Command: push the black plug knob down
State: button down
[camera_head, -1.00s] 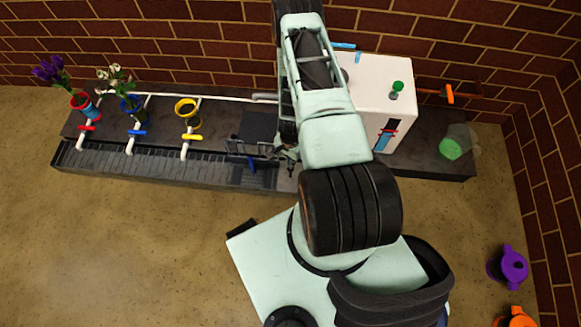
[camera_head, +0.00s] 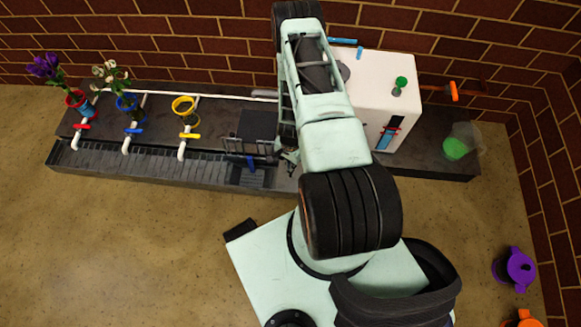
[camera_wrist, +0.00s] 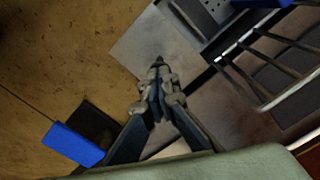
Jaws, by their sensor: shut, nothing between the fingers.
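In the wrist view my gripper (camera_wrist: 158,75) is shut and empty, its fingertips together over a grey metal surface (camera_wrist: 140,40). A small dark tip shows right at the fingertips; I cannot tell whether it is the black plug knob or part of the fingers. In the head view my arm hides most of the gripper (camera_head: 289,161), which is low at the front of the dark counter (camera_head: 215,115), right of the wire rack (camera_head: 243,147). I cannot make out the black plug knob in the head view.
A white tank (camera_head: 378,75) with a green knob (camera_head: 401,82) stands right of my arm. Three taps with red, blue and yellow (camera_head: 190,136) handles line the left. A clear cup with green contents (camera_head: 455,148) stands at the right. A blue block (camera_wrist: 72,145) shows in the wrist view.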

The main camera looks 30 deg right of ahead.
jog(key=shift+f+b, duration=0.3)
jog(key=shift+f, duration=0.15)
notch_tip(320, 180, up, 9)
jog(key=p, duration=0.6)
jog(key=shift+p, duration=0.3)
jog(key=shift+r, duration=0.1)
